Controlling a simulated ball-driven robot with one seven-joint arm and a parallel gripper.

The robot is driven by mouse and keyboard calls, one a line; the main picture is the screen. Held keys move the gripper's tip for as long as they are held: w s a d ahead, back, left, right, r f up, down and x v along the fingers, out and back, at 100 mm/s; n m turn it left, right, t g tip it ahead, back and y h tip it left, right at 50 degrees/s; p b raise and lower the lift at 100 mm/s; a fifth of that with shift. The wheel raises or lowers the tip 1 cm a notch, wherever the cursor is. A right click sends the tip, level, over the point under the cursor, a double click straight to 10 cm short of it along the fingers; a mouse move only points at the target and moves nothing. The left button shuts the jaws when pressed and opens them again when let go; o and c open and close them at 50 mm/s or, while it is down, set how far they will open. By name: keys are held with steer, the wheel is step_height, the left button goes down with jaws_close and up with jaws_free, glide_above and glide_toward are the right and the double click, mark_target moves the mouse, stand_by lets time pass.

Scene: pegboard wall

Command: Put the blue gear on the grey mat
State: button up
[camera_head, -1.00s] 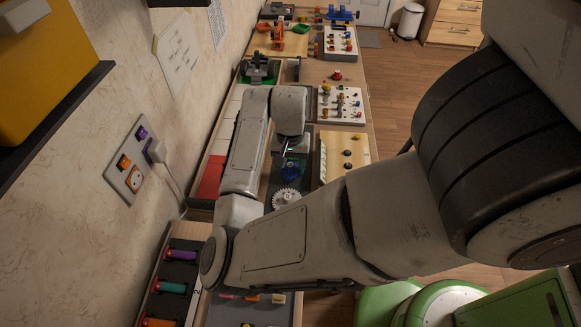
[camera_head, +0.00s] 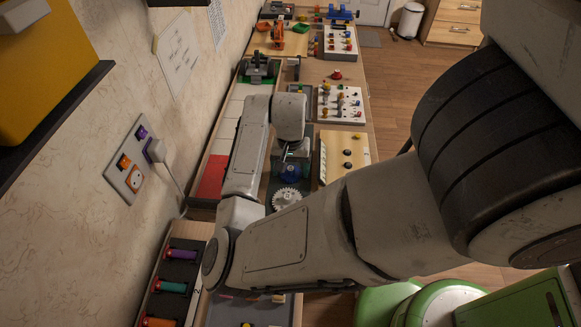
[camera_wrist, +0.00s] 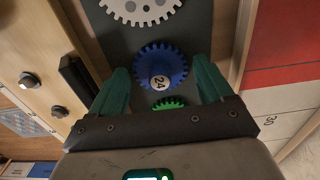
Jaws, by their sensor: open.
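The blue gear (camera_wrist: 161,66), marked 24, lies on a dark grey board (camera_wrist: 196,28) between a white gear (camera_wrist: 140,9) and a small green gear (camera_wrist: 169,103). The blue gear (camera_head: 291,173) also shows in the head view, just beyond the white gear (camera_head: 286,198). My gripper (camera_wrist: 160,68) is open, with one green finger on each side of the blue gear; I cannot tell whether they touch it. A grey surface (camera_head: 222,314) at the bottom of the head view is partly behind my arm; I cannot tell whether it is the grey mat.
Red and white tiles (camera_head: 212,177) lie left of the gear board. A rack of coloured handles (camera_head: 176,285) is at lower left, near the wall.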

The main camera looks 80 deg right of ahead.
mark_target(291, 168)
steer(key=shift+r, duration=0.15)
step_height(291, 168, up, 12)
steer(key=p, duration=0.1)
stand_by(0.3)
steer(key=shift+r, duration=0.1)
stand_by(0.4)
